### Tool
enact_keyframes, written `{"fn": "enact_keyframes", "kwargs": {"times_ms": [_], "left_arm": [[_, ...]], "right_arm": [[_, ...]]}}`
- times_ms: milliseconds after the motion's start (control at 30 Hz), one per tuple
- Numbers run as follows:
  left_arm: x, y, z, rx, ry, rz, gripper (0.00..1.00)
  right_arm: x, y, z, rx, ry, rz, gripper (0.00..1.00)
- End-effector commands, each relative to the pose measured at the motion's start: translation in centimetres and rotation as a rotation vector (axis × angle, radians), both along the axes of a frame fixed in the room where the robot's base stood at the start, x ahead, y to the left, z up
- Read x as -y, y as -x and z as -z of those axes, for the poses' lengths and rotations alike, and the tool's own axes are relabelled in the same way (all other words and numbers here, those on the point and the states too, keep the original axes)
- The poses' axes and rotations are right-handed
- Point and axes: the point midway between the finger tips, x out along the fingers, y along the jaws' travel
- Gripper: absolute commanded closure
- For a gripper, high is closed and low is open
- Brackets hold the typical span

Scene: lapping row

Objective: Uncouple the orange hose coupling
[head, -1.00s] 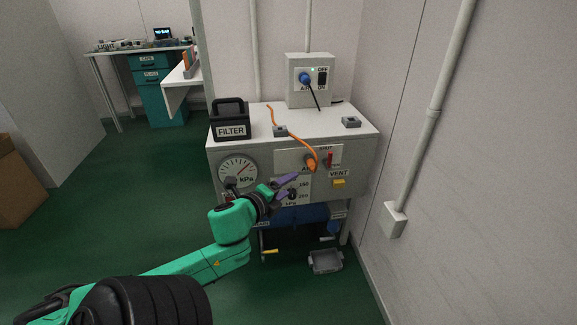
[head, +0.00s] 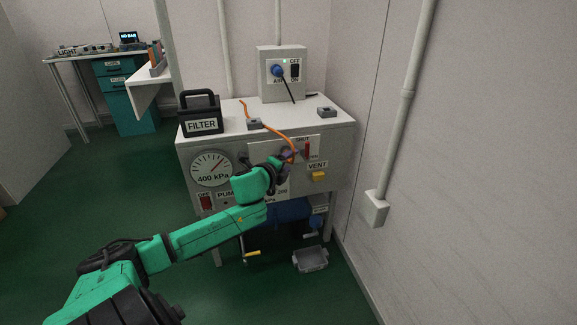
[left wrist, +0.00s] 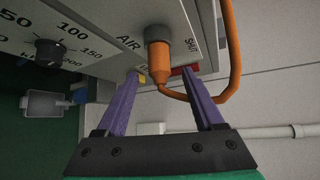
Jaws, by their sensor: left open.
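The orange hose coupling (left wrist: 158,50) sits in the AIR port on the front panel, with its orange hose (left wrist: 230,50) looping away from it. In the head view the hose (head: 268,127) runs over the top of the cabinet, and my gripper largely hides the coupling. My left gripper (left wrist: 162,74) is open, its two purple fingers pointing at the panel. In the left wrist view the coupling shows between the fingertips, one on each side; I cannot tell whether they touch it. My right gripper is in neither view.
The cabinet (head: 340,135) carries a black FILTER box (head: 201,114) and a gauge (head: 211,168). A red SHUT lever (head: 306,149) is close right of the gripper, above a yellow VENT button (head: 319,176). A grey tray (head: 310,259) lies on the floor. A wall stands at right.

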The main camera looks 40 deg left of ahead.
Motion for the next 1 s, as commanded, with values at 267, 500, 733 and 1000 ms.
{"fn": "enact_keyframes", "kwargs": {"times_ms": [267, 500, 733, 1000], "left_arm": [[0.0, 0.0, 0.0, 0.000, -0.001, 0.000, 0.53], [0.0, 0.0, 0.0, 0.000, -0.001, 0.000, 1.00], [0.4, 0.3, 0.0, -0.002, -0.001, 0.001, 1.00], [1.2, 0.7, 0.0, -0.002, -0.001, 0.002, 1.00]], "right_arm": [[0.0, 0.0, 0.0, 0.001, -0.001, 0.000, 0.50], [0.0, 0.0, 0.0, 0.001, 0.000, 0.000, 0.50], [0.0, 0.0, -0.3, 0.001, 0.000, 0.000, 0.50], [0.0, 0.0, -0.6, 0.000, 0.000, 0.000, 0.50]]}}
